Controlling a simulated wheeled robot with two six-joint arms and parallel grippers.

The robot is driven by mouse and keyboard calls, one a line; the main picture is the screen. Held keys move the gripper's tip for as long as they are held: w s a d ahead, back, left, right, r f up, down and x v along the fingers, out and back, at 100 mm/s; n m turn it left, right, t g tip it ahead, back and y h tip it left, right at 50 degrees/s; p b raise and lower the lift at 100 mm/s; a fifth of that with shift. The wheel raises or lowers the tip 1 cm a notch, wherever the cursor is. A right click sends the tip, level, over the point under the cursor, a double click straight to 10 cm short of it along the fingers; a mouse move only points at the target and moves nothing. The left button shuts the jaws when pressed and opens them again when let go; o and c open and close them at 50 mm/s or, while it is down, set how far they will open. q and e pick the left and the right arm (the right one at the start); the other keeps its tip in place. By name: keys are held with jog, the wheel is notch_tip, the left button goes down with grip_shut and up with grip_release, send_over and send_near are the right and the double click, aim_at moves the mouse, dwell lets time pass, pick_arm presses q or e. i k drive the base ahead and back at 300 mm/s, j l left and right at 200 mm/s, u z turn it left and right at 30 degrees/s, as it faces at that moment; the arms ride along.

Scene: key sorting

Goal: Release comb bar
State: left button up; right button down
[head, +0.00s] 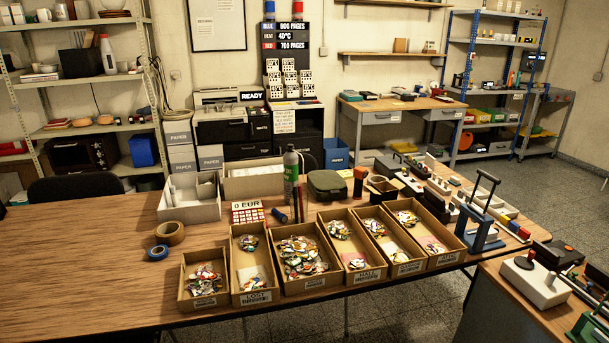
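I cannot clearly pick out a comb bar in the head view. A blue upright device with a black bar handle (481,226) stands at the right end of the long wooden table. A white boxy device with a dark knob (535,284) sits on the smaller table at the lower right. Neither shows a comb shape that I can make out. Several cardboard trays (206,304) with labelled fronts stand in a row at the table's front edge, holding small colourful keys or tags. Neither of my grippers is in view.
Behind the trays stand a green bottle (291,165), a grey bin (190,213) and a green case (326,185). Tape rolls (170,233) lie on the left. The wooden table's left part (80,260) is clear. Small devices crowd its right end.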

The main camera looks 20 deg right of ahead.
aim_at(576, 263)
jog(key=l+z, duration=0.2)
jog(key=z, duration=0.35)
jog(key=l+z, duration=0.15)
jog(key=l, duration=0.4)
jog(key=l+z, duration=0.2)
jog(key=l, duration=0.35)
jog(key=i+l+z, duration=0.15)
jog(key=l, duration=0.35)
jog(key=l+z, duration=0.15)
jog(key=l, duration=0.4)
jog(key=i+l, duration=0.1)
jog(key=l, duration=0.3)
jog(key=i+l+u, duration=0.1)
jog(key=l, duration=0.3)
jog(key=l+u, duration=0.95)
